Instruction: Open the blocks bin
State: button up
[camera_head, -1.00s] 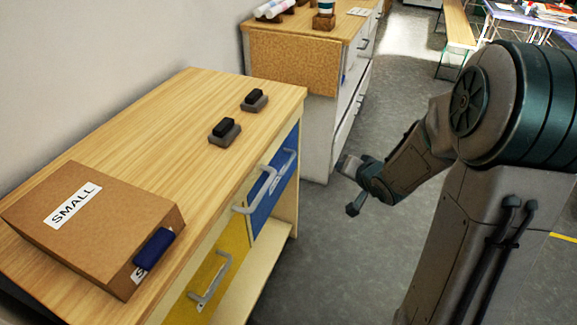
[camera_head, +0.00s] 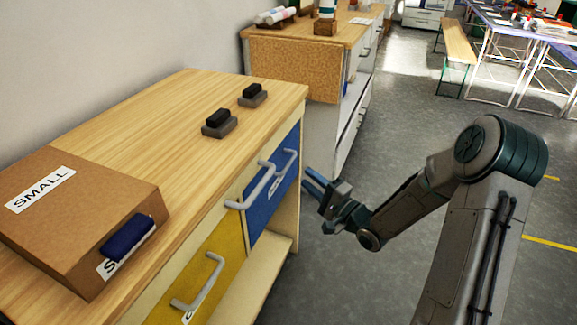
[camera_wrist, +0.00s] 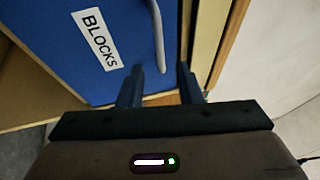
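The blocks bin is a blue front (camera_head: 270,196) in the wooden cabinet, with grey handles on it. In the wrist view its blue face (camera_wrist: 60,60) carries a white BLOCKS label (camera_wrist: 97,40) and a grey vertical handle (camera_wrist: 158,38). My gripper (camera_head: 312,182) is in front of the blue front, to its right in the head view. In the wrist view my gripper (camera_wrist: 160,84) has its two fingers apart, with the handle's lower end between them or just beyond. I cannot tell whether they touch it.
A yellow bin front (camera_head: 215,268) with its own handle is left of the blue one. A SMALL cardboard box (camera_head: 85,215) and two dark blocks on grey bases (camera_head: 219,124) sit on the cabinet top (camera_head: 165,125). Grey floor (camera_head: 400,130) is open to the right.

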aim_at(289, 161)
jog(key=b+x, duration=0.1)
jog(key=x, duration=0.7)
jog(key=shift+w+a, duration=0.2)
jog(key=shift+a, duration=0.05)
grip_shut()
